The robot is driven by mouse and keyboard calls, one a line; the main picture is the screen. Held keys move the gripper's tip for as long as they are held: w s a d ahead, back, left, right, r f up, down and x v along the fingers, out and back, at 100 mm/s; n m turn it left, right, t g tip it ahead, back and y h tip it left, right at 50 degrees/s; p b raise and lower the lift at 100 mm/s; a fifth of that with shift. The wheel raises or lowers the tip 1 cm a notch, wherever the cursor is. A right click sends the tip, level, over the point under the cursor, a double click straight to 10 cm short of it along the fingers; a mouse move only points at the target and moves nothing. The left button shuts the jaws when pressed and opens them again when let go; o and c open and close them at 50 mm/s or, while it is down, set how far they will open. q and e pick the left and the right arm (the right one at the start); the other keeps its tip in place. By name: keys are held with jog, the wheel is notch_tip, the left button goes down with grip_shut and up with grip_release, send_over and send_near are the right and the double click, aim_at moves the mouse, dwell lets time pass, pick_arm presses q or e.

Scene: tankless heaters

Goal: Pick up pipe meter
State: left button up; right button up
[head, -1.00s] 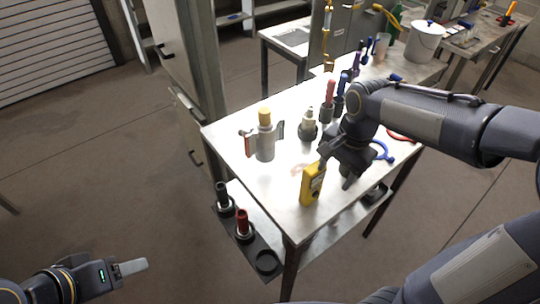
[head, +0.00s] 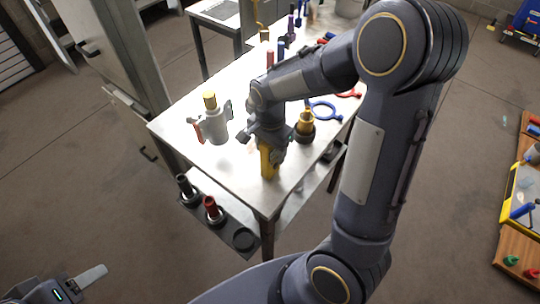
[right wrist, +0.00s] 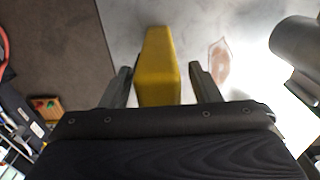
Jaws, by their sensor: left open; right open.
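The yellow pipe meter (head: 267,163) stands upright near the front corner of the metal table. My right gripper (head: 268,143) is directly over it, pointing down, and covers its upper part in the head view. In the right wrist view the yellow meter (right wrist: 157,65) lies between the two spread fingers of my right gripper (right wrist: 161,82). A gap shows on the right side; the left finger is close to the meter, and I cannot tell if it touches. My left gripper (head: 82,280) is at the lower left, away from the table, and empty.
A grey cylinder with a yellow cap (head: 212,122) stands left of my right gripper. A brass fitting on a dark base (head: 305,125) stands close on the right. A lower shelf holds a red-topped tool (head: 212,208).

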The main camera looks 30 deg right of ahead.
jog(key=c, duration=1.2)
jog(key=shift+r, duration=0.1)
